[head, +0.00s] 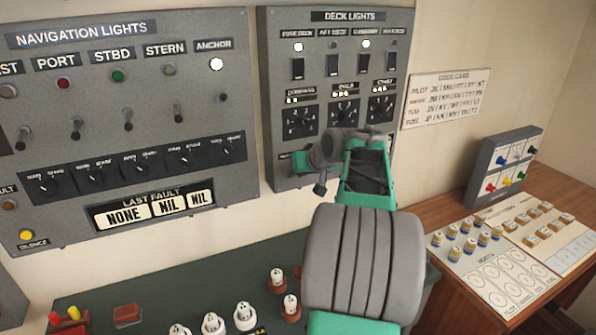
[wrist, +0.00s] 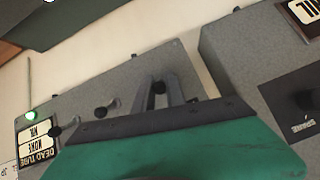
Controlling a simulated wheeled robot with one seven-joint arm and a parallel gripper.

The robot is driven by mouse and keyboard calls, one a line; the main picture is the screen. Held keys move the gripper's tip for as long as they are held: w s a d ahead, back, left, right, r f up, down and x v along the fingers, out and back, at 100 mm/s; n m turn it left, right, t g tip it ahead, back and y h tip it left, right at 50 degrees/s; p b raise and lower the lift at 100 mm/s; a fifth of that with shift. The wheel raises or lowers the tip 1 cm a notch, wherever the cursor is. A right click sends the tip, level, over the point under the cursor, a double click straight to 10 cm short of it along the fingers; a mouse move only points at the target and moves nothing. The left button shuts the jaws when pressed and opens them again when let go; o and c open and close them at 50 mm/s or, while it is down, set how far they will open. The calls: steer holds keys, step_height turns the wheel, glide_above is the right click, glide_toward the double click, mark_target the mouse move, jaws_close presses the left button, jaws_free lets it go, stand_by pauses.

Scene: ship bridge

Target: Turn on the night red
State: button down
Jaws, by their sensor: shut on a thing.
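The grey deck lights panel (head: 278,100) hangs on the wall in the head view. Its upper row has several dark rocker switches, with the first and third lamps lit. A label for night red cannot be read. My gripper (head: 322,160) is at the lower part of this panel and hides much of it. In the wrist view, which is turned over, my gripper's fingers (wrist: 160,95) are shut on a small dark knob (wrist: 158,87) on the panel face. Which label belongs to that knob is hidden.
The navigation lights panel (head: 150,60) is close on the left, with toggles and rotary knobs standing out. Below is a dark green desk (head: 180,275) with several white and brown knobs. A wooden desk (head: 450,300) with a small switch box (head: 480,165) stands at the right.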

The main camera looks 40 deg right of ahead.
steer(key=c, duration=1.5)
jaws_free()
steer(key=b+v, duration=0.2)
steer(key=v, duration=0.5)
steer(key=shift+s+a+r, duration=0.1)
steer(key=shift+s+r, duration=0.15)
steer(key=shift+s, duration=0.05)
